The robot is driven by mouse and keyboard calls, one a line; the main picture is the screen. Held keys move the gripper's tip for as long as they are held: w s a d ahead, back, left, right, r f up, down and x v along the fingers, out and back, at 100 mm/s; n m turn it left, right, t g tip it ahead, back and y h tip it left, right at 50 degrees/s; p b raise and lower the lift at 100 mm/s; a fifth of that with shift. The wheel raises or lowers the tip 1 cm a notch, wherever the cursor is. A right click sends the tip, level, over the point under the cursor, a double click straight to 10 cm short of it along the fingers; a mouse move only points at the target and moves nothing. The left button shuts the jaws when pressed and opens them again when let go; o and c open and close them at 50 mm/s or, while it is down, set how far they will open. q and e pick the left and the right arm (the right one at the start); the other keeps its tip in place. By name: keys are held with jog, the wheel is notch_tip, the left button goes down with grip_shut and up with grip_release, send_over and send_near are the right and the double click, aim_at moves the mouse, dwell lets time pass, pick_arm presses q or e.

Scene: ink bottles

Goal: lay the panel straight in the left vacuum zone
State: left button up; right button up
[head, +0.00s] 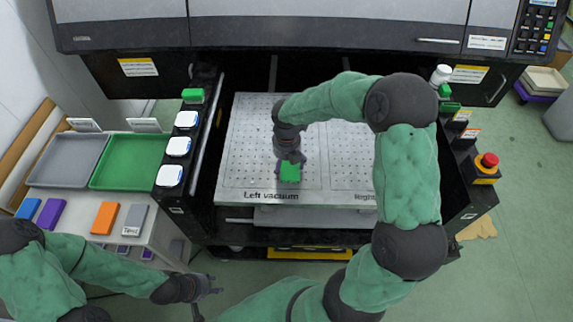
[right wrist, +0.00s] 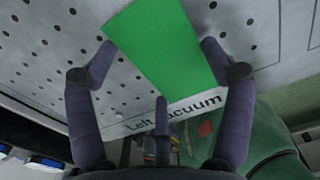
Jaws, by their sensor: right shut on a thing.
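A green panel (head: 290,173) is at the front part of the left vacuum zone (head: 245,140), just behind the printed words "Left vacuum". My right gripper (head: 290,158) is over it and shut on it. In the right wrist view the panel (right wrist: 160,50) sits between the purple fingers of my right gripper (right wrist: 157,48), its long edges slanted to the label line there. I cannot tell whether it touches the perforated plate. My left gripper (head: 210,286) is low at the left, away from the panel, and its jaw opening is too small to tell.
A grey tray (head: 65,160) and a green tray (head: 127,161) stand on the side table at left. Blue, purple, orange and grey panels lie in front of them. White-capped bottles line the drawer's left rail. A red emergency button (head: 489,161) is at right.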

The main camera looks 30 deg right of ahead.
aim_at(286, 167)
jog(key=o, duration=1)
jog(key=shift+f, duration=0.1)
jog(key=shift+o, duration=0.2)
notch_tip(286, 167, up, 12)
jog(key=p, duration=0.3)
